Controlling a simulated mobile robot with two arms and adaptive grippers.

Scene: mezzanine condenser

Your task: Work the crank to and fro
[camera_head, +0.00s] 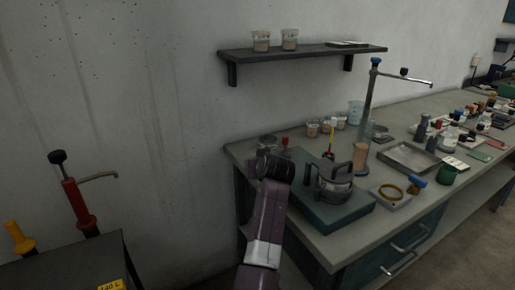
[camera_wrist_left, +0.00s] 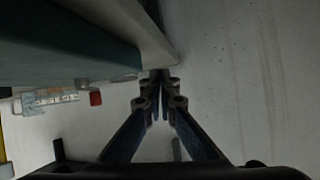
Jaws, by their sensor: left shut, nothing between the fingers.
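A dark round device with upright handle-like bars (camera_head: 334,182) stands on a teal block (camera_head: 330,215) on the workbench. It may be the crank's device, but I cannot make out the crank for certain. My purple left arm reaches up from the bottom in the head view, and its wrist end is at the bench's near left corner, left of the block. The arm hides its fingers there. In the left wrist view my left gripper (camera_wrist_left: 160,88) has its fingertips together and empty, beside the bench edge and in front of the wall. My right gripper is not in view.
A shelf (camera_head: 305,52) hangs above. A dark cabinet with a red-handled lever (camera_head: 79,204) stands at left. The wall is close behind.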

